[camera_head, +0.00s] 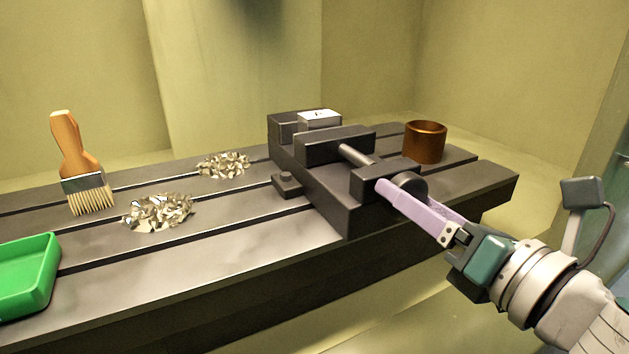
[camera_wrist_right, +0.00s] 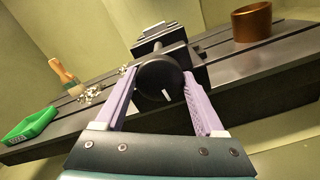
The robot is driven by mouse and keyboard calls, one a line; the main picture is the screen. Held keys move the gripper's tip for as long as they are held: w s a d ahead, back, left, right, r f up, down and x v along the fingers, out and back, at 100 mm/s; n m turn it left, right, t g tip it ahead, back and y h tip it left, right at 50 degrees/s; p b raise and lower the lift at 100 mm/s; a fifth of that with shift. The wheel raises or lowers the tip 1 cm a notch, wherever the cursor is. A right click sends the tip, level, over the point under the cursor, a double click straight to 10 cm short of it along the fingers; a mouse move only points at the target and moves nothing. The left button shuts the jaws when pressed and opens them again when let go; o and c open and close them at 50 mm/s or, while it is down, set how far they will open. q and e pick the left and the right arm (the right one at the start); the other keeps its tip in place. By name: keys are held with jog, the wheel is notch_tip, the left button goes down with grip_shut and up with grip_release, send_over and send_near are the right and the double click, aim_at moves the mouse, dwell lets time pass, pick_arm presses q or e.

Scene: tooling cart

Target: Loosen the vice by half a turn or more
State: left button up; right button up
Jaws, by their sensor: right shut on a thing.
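The dark grey vice (camera_head: 325,185) stands on the slotted table, with a light metal block (camera_head: 320,119) between its jaws. Its screw (camera_head: 356,155) runs toward the front and ends in a round black knob (camera_head: 409,186). My right gripper (camera_head: 400,190) is shut on the knob, one lilac finger on each side. In the right wrist view the knob (camera_wrist_right: 160,84) sits between the fingers, with a small white mark on its face. The far side of the knob is hidden. My left gripper is not in view.
A copper-coloured cup (camera_head: 425,143) stands just behind the vice's right end. Metal shavings (camera_head: 160,212), a brush (camera_head: 78,165) and a green tray (camera_head: 50,262) are on the left of the slotted table (camera_head: 240,245). The space in front of the table is free.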

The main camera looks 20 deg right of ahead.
jog(key=shift+f, duration=0.1)
jog(key=o, duration=1.4)
jog(key=shift+c, duration=0.2)
jog(key=shift+s, duration=0.15)
jog(key=s+b, duration=0.1)
jog(key=s, duration=0.8)
jog(key=shift+s+d+b, duration=0.35)
jog(key=shift+d, duration=0.05)
